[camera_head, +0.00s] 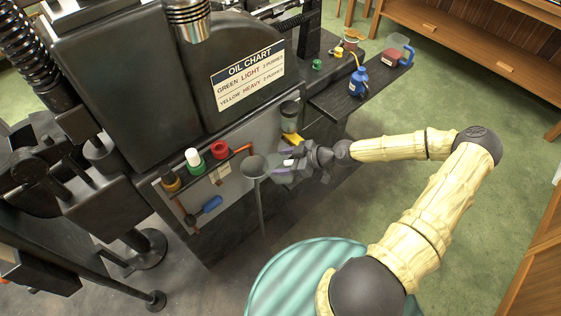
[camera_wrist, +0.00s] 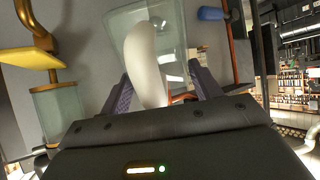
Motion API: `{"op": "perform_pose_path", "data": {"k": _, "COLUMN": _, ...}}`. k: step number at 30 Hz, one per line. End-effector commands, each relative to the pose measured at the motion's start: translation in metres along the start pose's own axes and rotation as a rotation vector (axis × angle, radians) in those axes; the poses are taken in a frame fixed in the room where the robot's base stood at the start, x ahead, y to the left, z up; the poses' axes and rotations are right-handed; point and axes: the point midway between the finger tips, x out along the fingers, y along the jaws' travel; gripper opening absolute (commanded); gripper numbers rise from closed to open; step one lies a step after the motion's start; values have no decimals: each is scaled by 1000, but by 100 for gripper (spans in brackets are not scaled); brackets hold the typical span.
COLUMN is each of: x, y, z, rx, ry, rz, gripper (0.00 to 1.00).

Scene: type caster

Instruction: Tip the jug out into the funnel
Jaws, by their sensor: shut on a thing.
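In the wrist view, my gripper's purple fingers (camera_wrist: 160,92) are shut on the white curved handle (camera_wrist: 146,62) of a clear jug (camera_wrist: 176,42). In the head view, the jug is small and partly hidden by my gripper; its handle (camera_head: 289,162) shows as a pale spot. I cannot tell how far the jug is tilted or what it holds.
The panel carries bottles with red (camera_head: 219,149) and white caps, an orange pipe and a blue-handled valve (camera_head: 207,206). A clear container with red contents (camera_head: 396,53) and a blue bottle (camera_head: 358,82) stand on a dark shelf. Green floor lies open to the right.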

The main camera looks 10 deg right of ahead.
Motion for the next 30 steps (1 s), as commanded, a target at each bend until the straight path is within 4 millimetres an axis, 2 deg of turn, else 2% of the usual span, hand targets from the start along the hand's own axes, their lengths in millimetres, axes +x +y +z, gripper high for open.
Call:
{"op": "perform_pose_path", "data": {"k": 1, "x": 1, "y": 1, "z": 7, "rx": 5, "ry": 28, "rz": 6, "gripper": 33}}
{"op": "perform_pose_path", "data": {"k": 7, "x": 0, "y": 0, "z": 14, "rx": 4, "ry": 89, "rz": 3, "gripper": 33}}
{"op": "perform_pose_path", "data": {"k": 20, "x": -5, "y": 0, "z": 12, "rx": -2, "ry": 120, "rz": 2, "gripper": 33}}
{"op": "perform_pose_path", "data": {"k": 30, "x": -4, "y": 1, "z": 25, "rx": 3, "ry": 191, "rz": 1, "gripper": 33}}
